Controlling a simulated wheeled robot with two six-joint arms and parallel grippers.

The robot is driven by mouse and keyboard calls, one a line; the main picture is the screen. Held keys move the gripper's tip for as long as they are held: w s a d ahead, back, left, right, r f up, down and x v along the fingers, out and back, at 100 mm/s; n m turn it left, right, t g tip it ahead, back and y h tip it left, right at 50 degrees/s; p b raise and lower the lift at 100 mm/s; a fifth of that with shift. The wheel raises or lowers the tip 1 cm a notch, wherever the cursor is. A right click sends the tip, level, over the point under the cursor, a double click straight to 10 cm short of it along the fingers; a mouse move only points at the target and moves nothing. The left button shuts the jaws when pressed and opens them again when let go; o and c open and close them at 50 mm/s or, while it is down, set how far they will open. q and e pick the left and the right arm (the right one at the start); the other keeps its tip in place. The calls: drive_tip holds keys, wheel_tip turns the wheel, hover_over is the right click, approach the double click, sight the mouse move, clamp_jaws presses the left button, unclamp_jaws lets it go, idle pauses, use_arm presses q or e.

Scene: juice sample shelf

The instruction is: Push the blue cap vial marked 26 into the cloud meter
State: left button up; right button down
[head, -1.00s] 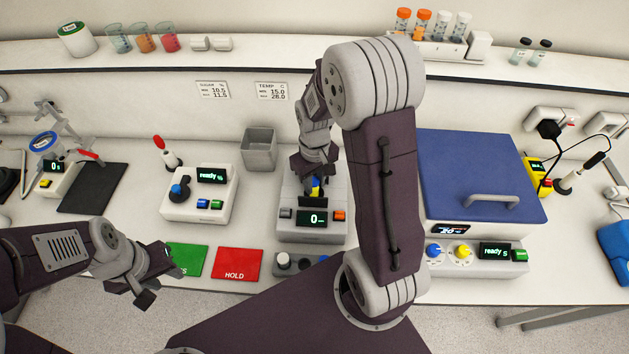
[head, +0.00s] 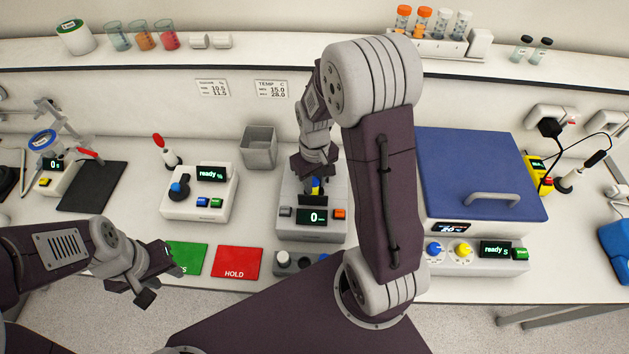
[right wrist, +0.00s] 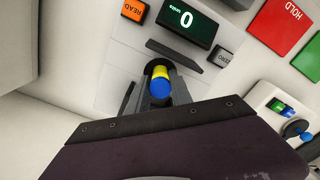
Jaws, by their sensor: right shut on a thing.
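The cloud meter (head: 325,233) is a pale grey box with a dark display reading 0 and an orange button on its front. The blue cap vial (right wrist: 160,88) has a yellow band below the cap; its number cannot be read. My right gripper (right wrist: 154,92) is shut on the vial, above the meter's round dark opening. The vial's lower end is at the opening, and how deep it sits is hidden. The head view shows my right gripper (head: 314,187) over the meter's top. My left gripper (head: 160,279) is open and empty near the front left edge.
A grey open bin (head: 259,148) stands behind the meter on the left. A white "ready" device (head: 200,190) is left of it. Green (head: 187,257) and red HOLD (head: 238,262) pads lie in front. A blue-lidded box (head: 480,170) stands right.

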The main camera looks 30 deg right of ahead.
sight(315, 181)
drive_tip(key=shift+f+b, duration=0.65)
drive_tip(key=shift+f, duration=0.3)
drive_tip(key=c, duration=1.1)
unclamp_jaws()
drive_tip(key=shift+r, duration=0.1)
drive_tip(key=shift+o, duration=0.2)
drive_tip(key=shift+r, duration=0.1)
wheel_tip(315, 181, up, 9)
drive_tip(key=p, duration=0.9)
drive_tip(key=shift+r, duration=0.1)
drive_tip(key=shift+f, duration=0.2)
